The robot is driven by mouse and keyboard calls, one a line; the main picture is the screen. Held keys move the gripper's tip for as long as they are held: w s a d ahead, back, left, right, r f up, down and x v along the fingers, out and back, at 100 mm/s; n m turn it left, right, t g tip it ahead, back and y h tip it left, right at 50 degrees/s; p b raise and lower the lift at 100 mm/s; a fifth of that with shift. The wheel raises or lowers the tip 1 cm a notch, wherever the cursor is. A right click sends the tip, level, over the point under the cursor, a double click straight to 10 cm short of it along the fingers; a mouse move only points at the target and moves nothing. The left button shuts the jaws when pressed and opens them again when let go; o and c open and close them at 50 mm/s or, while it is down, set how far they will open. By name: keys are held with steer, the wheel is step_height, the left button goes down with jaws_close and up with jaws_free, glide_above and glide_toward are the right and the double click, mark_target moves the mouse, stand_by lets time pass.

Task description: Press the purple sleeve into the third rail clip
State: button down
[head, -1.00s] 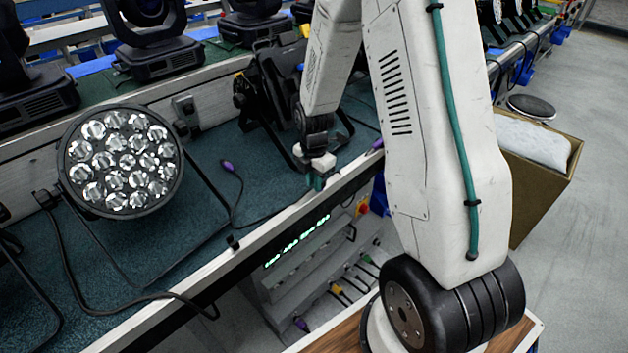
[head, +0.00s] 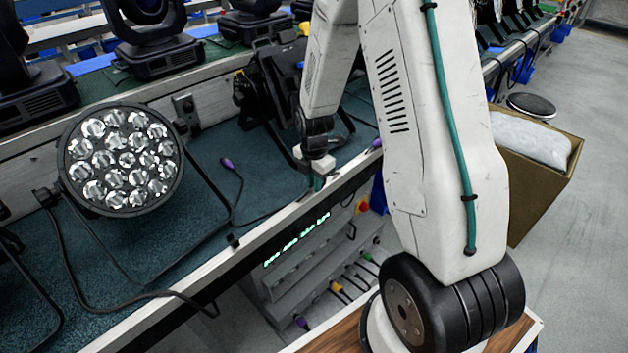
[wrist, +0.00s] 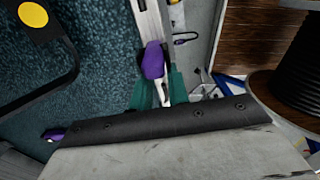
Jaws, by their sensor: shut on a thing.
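My gripper (head: 317,183) is low at the white rail (head: 195,268) along the bench's front edge. In the wrist view its teal fingers (wrist: 162,92) are shut on a purple sleeve (wrist: 153,60), which shows at their tips over the pale rail (wrist: 146,18). In the head view I cannot make out the held sleeve at the fingertips. Another purple sleeve (head: 228,163) lies on the teal mat with its dark cable. A purple piece (head: 377,143) shows farther along the rail beside my arm. The clip under the fingers cannot be made out.
A round par can (head: 122,160) with several lenses stands on the mat (head: 205,215) at left. A dark fixture (head: 272,95) stands behind my gripper. Below the rail is a grey rack (head: 315,275) with coloured connectors. A box (head: 540,170) is at right.

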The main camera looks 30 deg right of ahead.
steer(key=shift+s+f, duration=0.1)
steer(key=shift+f, duration=0.3)
stand_by(0.4)
steer(key=c, duration=1.3)
jaws_free()
steer(key=shift+r, duration=0.15)
step_height(320, 180, up, 8)
steer(key=shift+f, duration=0.25)
steer(key=shift+s+a+m, duration=0.1)
steer(key=shift+s+m, duration=0.1)
steer(key=shift+m, duration=0.6)
steer(key=s+a+r+m, duration=0.3)
steer(key=s+r+m, duration=0.3)
steer(key=s+r, duration=0.2)
steer(key=s+a+r+m+t, duration=0.1)
steer(key=s+a+r+m, duration=0.2)
steer(key=s+r+m, duration=0.3)
steer(key=s+a+r+m, duration=0.4)
steer(key=s+r+m, duration=0.2)
steer(key=s+r, duration=0.4)
steer(key=shift+s+a+m, duration=0.1)
steer(key=shift+s+m, duration=0.2)
steer(key=shift+s, duration=0.8)
